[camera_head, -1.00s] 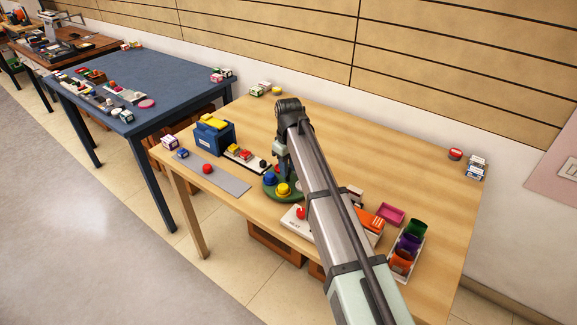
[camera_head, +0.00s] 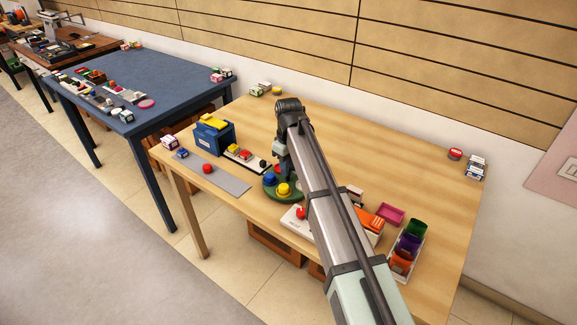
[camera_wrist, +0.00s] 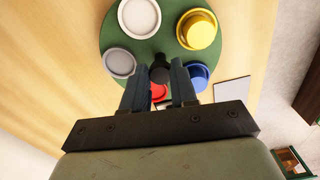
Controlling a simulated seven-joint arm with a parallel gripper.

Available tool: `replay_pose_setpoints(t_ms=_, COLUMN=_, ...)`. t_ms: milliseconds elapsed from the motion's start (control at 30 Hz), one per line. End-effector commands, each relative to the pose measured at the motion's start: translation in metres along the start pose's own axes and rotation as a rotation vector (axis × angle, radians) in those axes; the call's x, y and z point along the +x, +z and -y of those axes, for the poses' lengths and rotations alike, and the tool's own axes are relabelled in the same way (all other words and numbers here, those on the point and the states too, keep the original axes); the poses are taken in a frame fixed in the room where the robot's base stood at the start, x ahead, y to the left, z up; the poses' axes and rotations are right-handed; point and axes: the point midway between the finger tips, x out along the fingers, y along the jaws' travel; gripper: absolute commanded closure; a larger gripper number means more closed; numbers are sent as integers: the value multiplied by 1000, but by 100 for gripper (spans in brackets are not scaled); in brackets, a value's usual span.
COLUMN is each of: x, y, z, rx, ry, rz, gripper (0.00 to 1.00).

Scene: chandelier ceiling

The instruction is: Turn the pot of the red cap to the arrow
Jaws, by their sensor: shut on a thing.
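A round green turntable (camera_wrist: 128,45) carries several capped pots. In the wrist view, a white cap (camera_wrist: 139,15) and a yellow cap (camera_wrist: 198,30) are at its far side, a grey cap (camera_wrist: 120,63) at left and a blue cap (camera_wrist: 197,75) at right. The red cap (camera_wrist: 158,92) is at the near side, partly hidden by my fingers. A black knob (camera_wrist: 160,70) stands at the middle. My gripper (camera_wrist: 160,72) is shut on this knob, one finger on each side. In the head view my arm hides part of the turntable (camera_head: 270,196). I cannot make out the arrow.
On the wooden table, a white box with a red button (camera_head: 301,213) stands near the turntable. A blue box (camera_head: 213,137) and a grey mat (camera_head: 226,181) are at left. A pink tray (camera_head: 391,214) and coloured bins (camera_head: 409,240) are at right. The back of the table is mostly clear.

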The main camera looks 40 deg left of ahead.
Motion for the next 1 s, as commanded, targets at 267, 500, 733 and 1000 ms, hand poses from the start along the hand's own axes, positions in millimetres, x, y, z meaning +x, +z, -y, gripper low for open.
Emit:
replay_pose_setpoints(t_ms=267, x=0, y=-1, z=0, rx=-109, ry=-1, rz=2, gripper=100)
replay_pose_setpoints(t_ms=500, x=0, y=-1, z=-1, rx=-229, ry=-1, rz=2, gripper=100)
replay_pose_setpoints(t_ms=733, x=0, y=-1, z=-1, rx=-340, ry=-1, rz=2, gripper=100)
replay_pose_setpoints(t_ms=1000, x=0, y=-2, z=-2, rx=-445, ry=-1, rz=1, gripper=100)
